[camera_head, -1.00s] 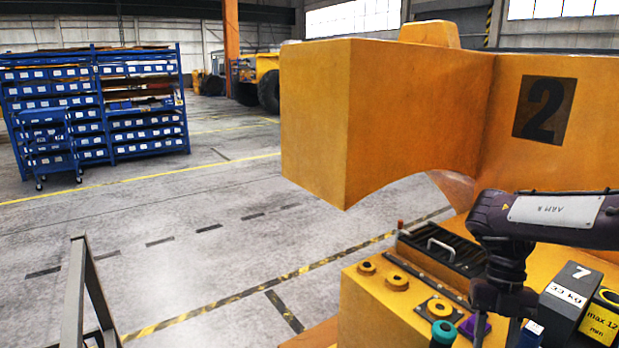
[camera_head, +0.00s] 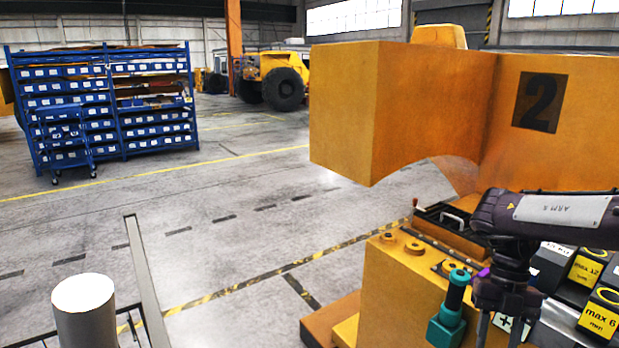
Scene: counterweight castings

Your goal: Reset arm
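My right arm (camera_head: 555,212) comes in from the right edge, dark with a pale label plate. Its gripper (camera_head: 501,330) points down in front of the orange machine's front ledge. Its two dark fingers look apart, with a white plus-marked face showing between them, and I see nothing held. A teal tool with an upright handle (camera_head: 450,310) is just left of the gripper; it does not appear gripped. My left gripper is not in view.
The orange casting marked 2 (camera_head: 430,110) stands behind the arm. Black-and-yellow labelled blocks (camera_head: 600,315) lie at lower right. A pale cylinder post (camera_head: 83,310) and grey rail (camera_head: 145,280) are at lower left. Blue shelving (camera_head: 150,100) stands far left. The middle floor is clear.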

